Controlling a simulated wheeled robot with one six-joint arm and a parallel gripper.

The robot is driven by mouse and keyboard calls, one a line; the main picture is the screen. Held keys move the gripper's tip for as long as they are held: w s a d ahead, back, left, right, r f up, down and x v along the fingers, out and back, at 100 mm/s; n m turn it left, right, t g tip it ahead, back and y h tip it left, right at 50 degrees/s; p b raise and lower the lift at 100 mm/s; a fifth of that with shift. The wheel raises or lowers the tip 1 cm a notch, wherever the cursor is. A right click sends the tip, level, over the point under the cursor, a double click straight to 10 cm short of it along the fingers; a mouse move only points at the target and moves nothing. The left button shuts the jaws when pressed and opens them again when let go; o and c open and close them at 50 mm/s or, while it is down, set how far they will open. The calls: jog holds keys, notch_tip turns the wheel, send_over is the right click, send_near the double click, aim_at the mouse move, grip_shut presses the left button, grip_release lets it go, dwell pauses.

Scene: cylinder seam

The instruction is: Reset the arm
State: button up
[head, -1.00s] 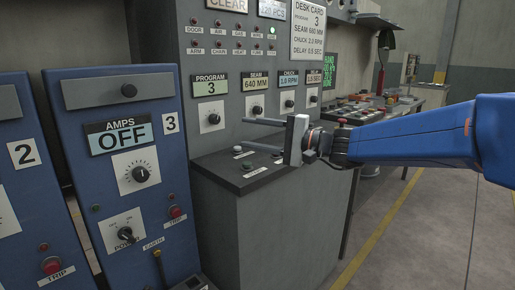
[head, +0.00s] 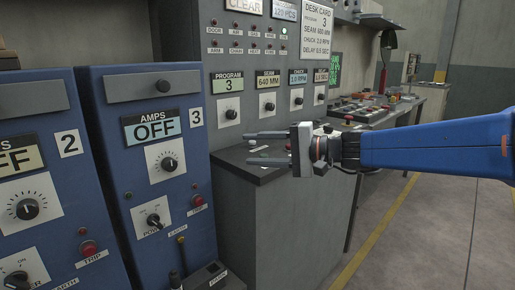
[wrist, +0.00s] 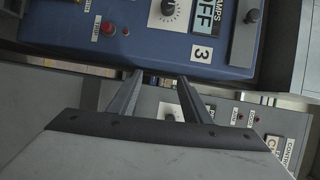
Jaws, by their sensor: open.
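My gripper (head: 268,148) is open and empty in the head view, with its two fingers pointing left above the small sloped desk (head: 233,165) of the grey control console. My blue arm reaches in from the right edge. In the wrist view my gripper (wrist: 155,90) shows two separated fingers with nothing between them. Beyond them is the blue cabinet marked 3 (wrist: 110,50), whose display reads OFF. The fingers appear clear of the console, but the exact gap above the desk cannot be told.
The grey console (head: 245,50) carries dials for program 3, seam 640 MM and chuck 2.0 RPM. Blue cabinet 3 (head: 145,95) and blue cabinet 2 (head: 40,110) stand at the left. A bench (head: 425,95) with equipment stands behind at the right. Open floor (head: 440,240) lies at the lower right.

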jog(key=s+d+f+n+g+h, duration=0.25)
jog(key=s+d+f+h, duration=0.55)
jog(key=s+d+f, duration=0.6)
jog(key=s+d+f+n+t+h, duration=0.1)
jog(key=s+d+f+h, duration=0.2)
jog(key=s+d+f, duration=0.2)
jog(key=s+d+f+h, duration=0.4)
jog(key=s+d, duration=0.3)
jog(key=d, duration=0.3)
jog(key=shift+d+f+n+t+h, duration=0.15)
jog(key=shift+f+n+t+h, duration=0.2)
jog(key=shift+f, duration=0.1)
jog(key=shift+w, duration=0.1)
